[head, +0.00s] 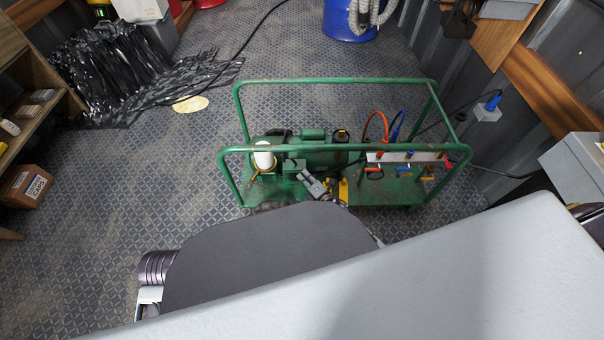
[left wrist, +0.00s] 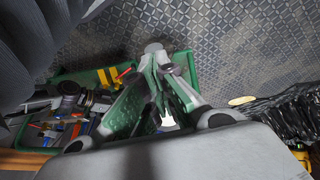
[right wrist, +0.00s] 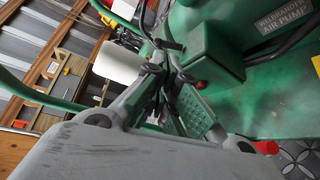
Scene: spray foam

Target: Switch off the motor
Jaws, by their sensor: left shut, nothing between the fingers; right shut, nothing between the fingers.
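The green motor and pump unit (head: 318,153) sits on a green wheeled frame at the centre of the head view. In the right wrist view, a green box (right wrist: 210,52) on the motor has a small red part (right wrist: 201,84) at its lower edge. My right gripper (head: 305,178) is shut and empty, with its tips close to this box; whether they touch it I cannot tell. It also shows in the right wrist view (right wrist: 165,55). My left gripper (left wrist: 160,55) is shut and empty above the floor, with the frame behind it in the left wrist view.
Green frame rails (head: 335,82) surround the unit. A valve manifold (head: 405,157) with red and blue hoses stands on its right side. A white cylinder (head: 263,156) is at its left. A blue drum (head: 345,22) stands behind.

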